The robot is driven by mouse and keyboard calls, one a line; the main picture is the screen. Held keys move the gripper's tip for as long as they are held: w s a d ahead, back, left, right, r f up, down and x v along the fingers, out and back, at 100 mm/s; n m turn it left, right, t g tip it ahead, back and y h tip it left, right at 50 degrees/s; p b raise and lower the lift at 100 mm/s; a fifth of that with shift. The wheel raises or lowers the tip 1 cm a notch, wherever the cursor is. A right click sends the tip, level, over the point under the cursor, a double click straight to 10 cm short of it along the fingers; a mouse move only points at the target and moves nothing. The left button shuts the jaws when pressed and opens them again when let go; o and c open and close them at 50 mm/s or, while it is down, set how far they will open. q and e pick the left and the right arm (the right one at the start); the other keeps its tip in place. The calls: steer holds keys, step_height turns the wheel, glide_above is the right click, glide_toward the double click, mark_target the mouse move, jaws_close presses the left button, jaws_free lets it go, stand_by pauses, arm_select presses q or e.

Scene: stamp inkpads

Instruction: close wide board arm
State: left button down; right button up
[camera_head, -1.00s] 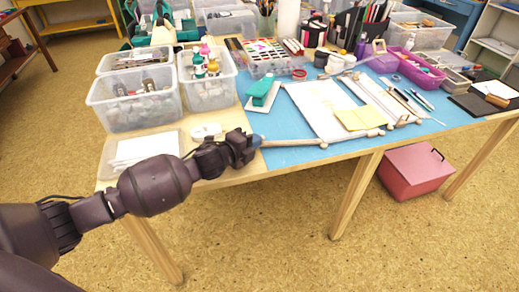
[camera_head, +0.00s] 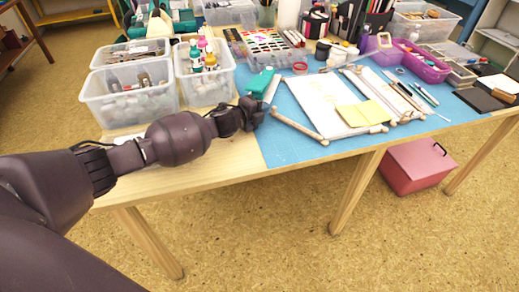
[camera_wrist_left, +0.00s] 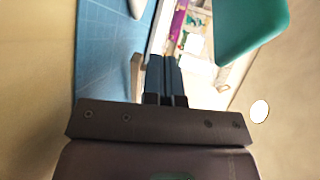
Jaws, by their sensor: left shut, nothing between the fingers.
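The wide white board (camera_head: 322,95) lies on the blue mat with yellow paper on its front part. Its pale wooden arm (camera_head: 298,126) is hinged near the board's front left corner and slants back and left, at an angle to the board's left edge. My left gripper (camera_head: 262,106) is beside the arm's free end, on its left. In the left wrist view its dark fingers (camera_wrist_left: 166,78) are shut with nothing between them. A pale bar (camera_wrist_left: 137,76), apparently the arm, stands just left of them; contact is unclear. My right gripper is out of view.
A teal tool (camera_head: 260,80) lies just behind the gripper; its teal body also fills the upper right of the left wrist view (camera_wrist_left: 245,28). Clear plastic bins (camera_head: 130,105) stand at left. A narrower board (camera_head: 375,85) lies right. The blue mat (camera_head: 285,152) is clear in front.

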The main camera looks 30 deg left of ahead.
arm_select(q)
steer(key=shift+w+d, duration=0.2)
steer(key=shift+w, duration=0.9)
